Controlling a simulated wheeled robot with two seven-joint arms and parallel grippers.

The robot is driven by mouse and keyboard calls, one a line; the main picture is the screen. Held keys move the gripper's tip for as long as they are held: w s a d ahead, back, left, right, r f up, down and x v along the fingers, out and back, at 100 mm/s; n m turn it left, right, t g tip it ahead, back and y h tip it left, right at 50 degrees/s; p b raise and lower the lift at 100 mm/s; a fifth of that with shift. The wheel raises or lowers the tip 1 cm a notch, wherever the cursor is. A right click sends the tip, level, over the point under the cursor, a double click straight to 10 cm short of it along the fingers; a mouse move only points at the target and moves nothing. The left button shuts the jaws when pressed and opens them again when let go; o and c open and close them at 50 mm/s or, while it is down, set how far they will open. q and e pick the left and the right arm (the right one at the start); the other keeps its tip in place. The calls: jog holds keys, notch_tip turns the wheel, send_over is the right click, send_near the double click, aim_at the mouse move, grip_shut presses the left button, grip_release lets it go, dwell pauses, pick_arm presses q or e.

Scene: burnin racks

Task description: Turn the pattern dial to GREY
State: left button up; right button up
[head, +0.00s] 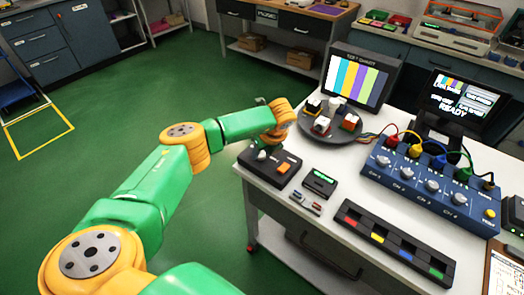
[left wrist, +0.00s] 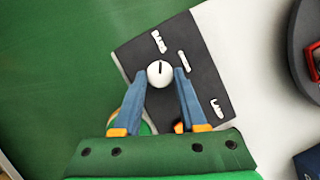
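The pattern dial is a round white knob with a short dark mark, on a black control box (head: 252,164) at the table's left edge. In the left wrist view the dial (left wrist: 160,74) sits between the two blue fingertips of my left gripper (left wrist: 160,72), which are spread on either side of it. I cannot tell if they touch it. The mark points roughly up the picture, toward a white label that seems to read BARS (left wrist: 158,42). A smaller label (left wrist: 184,61) beside it is hard to read. In the head view my left gripper (head: 268,140) is over the box, partly hidden by its wrist. My right gripper is not in view.
An orange switch (head: 283,168) is on the same box. A round tray (head: 335,128) with several small blocks stands behind it. A monitor (head: 357,80) shows colour bars. A blue panel (head: 425,188) with cables and a black strip (head: 393,242) fill the right.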

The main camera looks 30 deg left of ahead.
pick_arm(q)
grip_shut()
